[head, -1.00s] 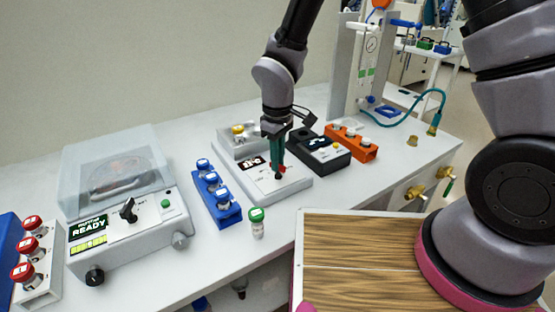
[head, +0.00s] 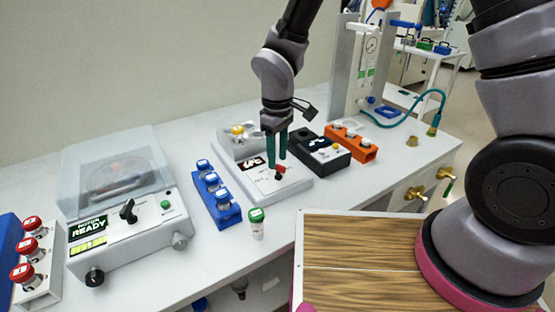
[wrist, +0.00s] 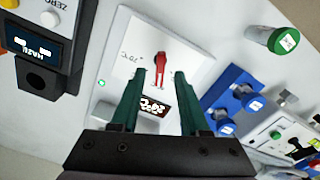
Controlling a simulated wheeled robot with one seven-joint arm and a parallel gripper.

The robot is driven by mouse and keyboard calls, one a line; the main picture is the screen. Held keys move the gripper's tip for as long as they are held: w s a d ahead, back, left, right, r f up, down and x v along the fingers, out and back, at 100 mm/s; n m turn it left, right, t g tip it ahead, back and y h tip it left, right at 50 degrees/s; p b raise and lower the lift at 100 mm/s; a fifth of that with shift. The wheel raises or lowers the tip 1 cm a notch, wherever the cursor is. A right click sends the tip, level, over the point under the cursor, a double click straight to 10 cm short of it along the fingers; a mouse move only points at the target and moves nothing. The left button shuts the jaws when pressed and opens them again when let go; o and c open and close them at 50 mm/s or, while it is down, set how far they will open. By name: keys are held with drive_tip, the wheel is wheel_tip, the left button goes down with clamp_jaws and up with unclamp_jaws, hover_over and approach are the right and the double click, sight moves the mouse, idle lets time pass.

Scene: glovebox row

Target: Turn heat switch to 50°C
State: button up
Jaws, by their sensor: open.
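The heat switch is a small red lever with a dark base (head: 280,171) on the sloped white front panel of a heater block (head: 290,186). It also shows in the wrist view as a red lever (wrist: 160,68). A dark display (head: 251,163) with white characters is beside it, too blurred to read; it appears upside down in the wrist view (wrist: 153,106). My gripper (head: 276,157) has two green fingers, open and empty, just above the panel behind the switch. In the wrist view the gripper (wrist: 159,73) has its fingertips either side of the lever, apart from it.
A black device (head: 325,154) and an orange vial rack (head: 350,149) stand to the right. A blue vial rack (head: 217,203) and a green-capped vial (head: 257,224) stand left and in front. A lidded machine (head: 125,232) is further left.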

sight(278, 165)
wheel_tip(278, 165, up, 9)
idle(0.3)
drive_tip(key=shift+r, duration=0.1)
